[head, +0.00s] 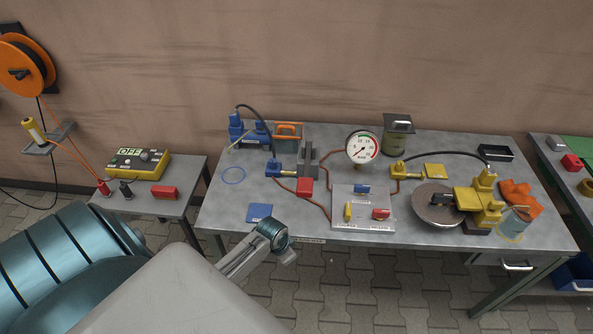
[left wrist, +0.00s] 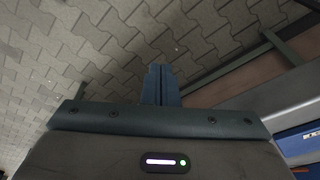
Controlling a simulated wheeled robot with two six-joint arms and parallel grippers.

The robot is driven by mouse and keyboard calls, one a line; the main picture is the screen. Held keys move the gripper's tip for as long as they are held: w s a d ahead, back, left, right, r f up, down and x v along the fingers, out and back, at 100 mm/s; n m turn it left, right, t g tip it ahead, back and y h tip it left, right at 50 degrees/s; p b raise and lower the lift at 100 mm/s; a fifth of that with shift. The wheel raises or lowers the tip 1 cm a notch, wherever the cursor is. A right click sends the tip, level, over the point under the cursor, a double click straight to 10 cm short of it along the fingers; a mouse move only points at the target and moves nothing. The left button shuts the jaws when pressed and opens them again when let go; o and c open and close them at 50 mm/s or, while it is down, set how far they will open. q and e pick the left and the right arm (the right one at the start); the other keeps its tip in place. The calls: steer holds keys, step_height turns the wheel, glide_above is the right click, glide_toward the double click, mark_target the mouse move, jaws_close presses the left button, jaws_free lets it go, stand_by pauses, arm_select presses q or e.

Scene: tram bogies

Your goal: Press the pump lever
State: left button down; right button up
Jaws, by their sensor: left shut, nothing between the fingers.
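A blue hand pump (head: 238,128) stands at the back left of the metal table, with a pale rod (head: 241,141) at its side and a black hose. A yellow pump-like unit (head: 480,203) stands at the right; I cannot tell which part is the task's lever. My left arm reaches toward the table's front edge, its end in front of the blue plate (head: 259,212). My left gripper (left wrist: 160,72) is shut and empty in the left wrist view, over paved floor, apart from both pumps. My right gripper is not in view.
A pressure gauge (head: 362,148) stands behind a grey panel (head: 345,219) with small coloured parts. A red block (head: 305,187), a round disc (head: 428,212) and hoses take up table space. A side table (head: 140,206) holds a yellow box (head: 138,162). The table's front left is mostly clear.

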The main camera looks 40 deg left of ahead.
arm_select(q)
steer(key=w+r+m+h+p, duration=0.1)
steer(key=w+r+m, duration=0.15)
steer(key=r, duration=0.95)
steer(key=w+r+m+p, duration=0.1)
steer(key=w+r+m, duration=0.15)
steer(key=r, duration=0.95)
steer(key=w+a+r+m, duration=0.1)
steer(key=w+a+r, duration=0.1)
steer(key=r, duration=0.2)
steer(key=w+a+r+m+h, duration=0.1)
steer(key=w+a+r, duration=0.1)
steer(key=r, duration=0.3)
steer(key=w+a+r+m+g, duration=0.1)
steer(key=w+a+r, duration=0.1)
steer(key=w+r, duration=0.2)
steer(key=shift+a+r+h, duration=0.3)
steer(key=shift+r, duration=0.2)
steer(key=b, duration=0.8)
glide_above(306, 183)
steer(key=a, duration=0.1)
step_height(306, 183, down, 10)
steer(key=shift+f, duration=0.25)
steer(key=shift+s+f+p, duration=0.15)
steer(key=shift+f+p, duration=0.45)
steer(key=shift+f, duration=0.3)
steer(key=shift+s+f, duration=0.1)
steer(key=shift+f, duration=0.55)
steer(key=shift+f, duration=0.1)
